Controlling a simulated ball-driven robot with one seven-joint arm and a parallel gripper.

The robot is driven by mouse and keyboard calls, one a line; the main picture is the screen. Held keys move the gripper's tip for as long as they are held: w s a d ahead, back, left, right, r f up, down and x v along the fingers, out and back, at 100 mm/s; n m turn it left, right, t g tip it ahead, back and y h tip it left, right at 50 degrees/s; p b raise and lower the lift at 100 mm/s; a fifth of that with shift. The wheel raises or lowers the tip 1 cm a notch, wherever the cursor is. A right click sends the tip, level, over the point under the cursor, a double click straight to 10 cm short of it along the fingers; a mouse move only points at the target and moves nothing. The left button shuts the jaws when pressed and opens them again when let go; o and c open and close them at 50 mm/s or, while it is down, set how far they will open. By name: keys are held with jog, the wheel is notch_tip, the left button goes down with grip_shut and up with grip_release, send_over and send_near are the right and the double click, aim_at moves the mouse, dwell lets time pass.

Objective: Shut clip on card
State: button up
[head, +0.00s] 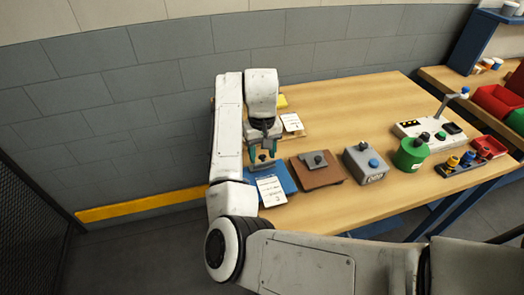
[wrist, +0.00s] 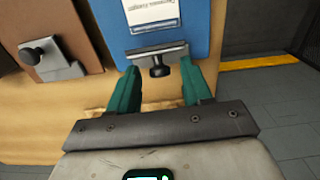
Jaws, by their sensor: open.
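A blue board (head: 283,174) lies at the near left of the table, with a white card (head: 271,190) on it. In the wrist view, the card (wrist: 152,12) is at the top edge, partly out of frame. A grey clip bar with a black knob (wrist: 158,52) sits at the board's edge. A strip of blue shows between the card and the clip bar. My gripper (head: 261,153) is above the clip, its teal fingers open. In the wrist view, my gripper (wrist: 159,70) has a finger on each side of the knob. I cannot tell whether they touch it.
A brown board with its own clip (head: 318,172) lies just right of the blue one. Beyond it are a grey box (head: 366,163) and a green canister (head: 411,154). Another card (head: 291,122) lies behind my gripper. The table's back middle is clear.

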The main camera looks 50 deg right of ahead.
grip_shut()
dwell(0.3)
